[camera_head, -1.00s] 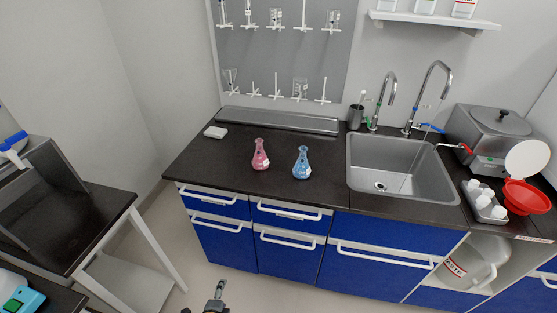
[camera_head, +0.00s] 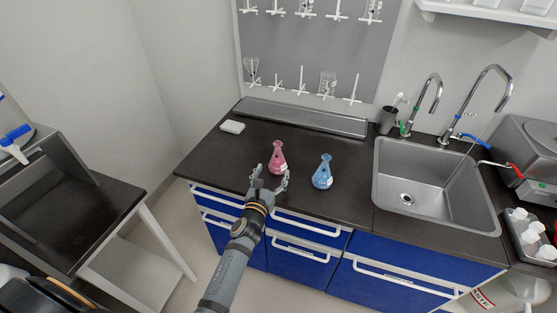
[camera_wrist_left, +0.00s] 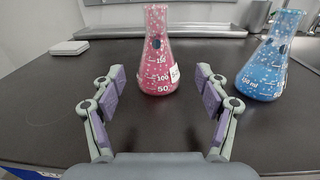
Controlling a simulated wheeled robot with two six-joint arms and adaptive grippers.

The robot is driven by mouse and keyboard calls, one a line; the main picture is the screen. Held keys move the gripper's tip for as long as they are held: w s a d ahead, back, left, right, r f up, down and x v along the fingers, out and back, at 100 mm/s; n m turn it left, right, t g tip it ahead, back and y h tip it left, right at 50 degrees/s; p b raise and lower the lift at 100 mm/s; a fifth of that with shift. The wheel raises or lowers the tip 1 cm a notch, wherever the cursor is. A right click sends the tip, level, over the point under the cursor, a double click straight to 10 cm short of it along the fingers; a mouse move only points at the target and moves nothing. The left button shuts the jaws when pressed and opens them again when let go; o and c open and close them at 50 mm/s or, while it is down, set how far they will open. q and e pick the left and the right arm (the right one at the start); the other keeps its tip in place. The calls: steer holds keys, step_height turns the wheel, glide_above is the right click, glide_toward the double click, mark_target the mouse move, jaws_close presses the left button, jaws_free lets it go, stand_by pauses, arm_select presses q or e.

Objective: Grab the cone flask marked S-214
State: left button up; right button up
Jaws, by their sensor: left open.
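Two cone flasks stand upright on the dark counter. The pink flask (camera_head: 278,159) is on the left and the blue flask (camera_head: 322,174) is on the right. Both also show in the left wrist view, the pink flask (camera_wrist_left: 157,60) near the middle and the blue flask (camera_wrist_left: 268,62) at the right. My left gripper (camera_head: 269,179) is open and empty at the counter's front. In the left wrist view its fingers (camera_wrist_left: 160,93) are spread, with the pink flask just beyond, between them in the picture. My right gripper is not in view.
A sink (camera_head: 435,180) with taps lies to the right of the flasks. A small white block (camera_head: 232,127) rests at the counter's back left, beside a long grey tray (camera_head: 300,117). Glassware hangs on a rack above. The counter around the flasks is clear.

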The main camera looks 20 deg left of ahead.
mark_target(276, 162)
arm_select(q)
steer(key=w, duration=0.2)
steer(key=shift+w+f, duration=0.35)
steer(key=shift+w, duration=0.05)
steer(key=shift+w+f, duration=0.1)
steer(key=shift+w, duration=0.1)
steer(key=shift+w+a+r, duration=0.15)
steer(key=shift+w+r, duration=0.25)
steer(key=shift+w, duration=0.25)
steer(key=w, duration=0.3)
steer(key=shift+w+a+f+b, duration=0.15)
steer(key=shift+w+f+b, duration=0.05)
steer(key=shift+w+b, duration=0.2)
steer(key=shift+s+r, duration=0.15)
steer(key=shift+s, duration=0.05)
steer(key=shift+c, duration=1.7)
steer(key=c, duration=1)
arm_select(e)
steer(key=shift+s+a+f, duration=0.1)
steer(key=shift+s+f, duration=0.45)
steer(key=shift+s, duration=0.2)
